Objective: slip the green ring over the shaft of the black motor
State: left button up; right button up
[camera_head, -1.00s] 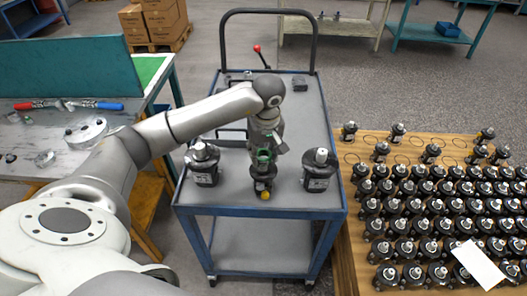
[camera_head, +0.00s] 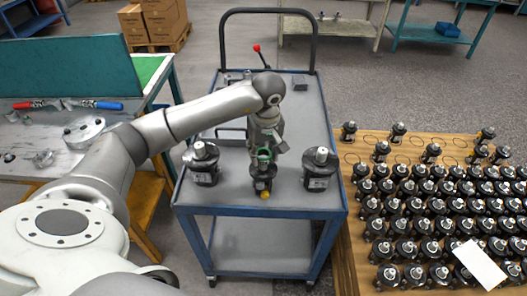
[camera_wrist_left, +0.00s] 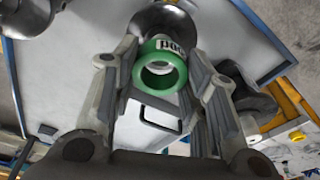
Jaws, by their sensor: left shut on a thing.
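My left gripper (camera_head: 265,150) is over the middle black motor (camera_head: 262,182) at the front of the blue cart. It is shut on the green ring (camera_head: 264,155). In the left wrist view the green ring (camera_wrist_left: 160,68) sits between the two fingers of my left gripper (camera_wrist_left: 160,85), with a rounded silver part close behind it. The ring is at the top of the middle motor in the head view. The gripper hides the shaft there, so I cannot tell whether the ring is around it. My right gripper is not in view.
Black motors with silver tops stand left (camera_head: 203,165) and right (camera_head: 320,172) of the middle one on the cart (camera_head: 240,207). A wooden pallet (camera_head: 352,240) with many motors is at the right. A workbench (camera_head: 40,160) with tools is at the left.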

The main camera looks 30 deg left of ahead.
pick_arm(q)
jog(key=shift+f, duration=0.2)
jog(key=shift+f+b, duration=1.15)
jog(key=shift+f, duration=0.05)
jog(key=o, duration=0.8)
jog(key=shift+r, duration=0.1)
jog(key=shift+r+p, duration=1.7)
jog(key=shift+r, duration=1.25)
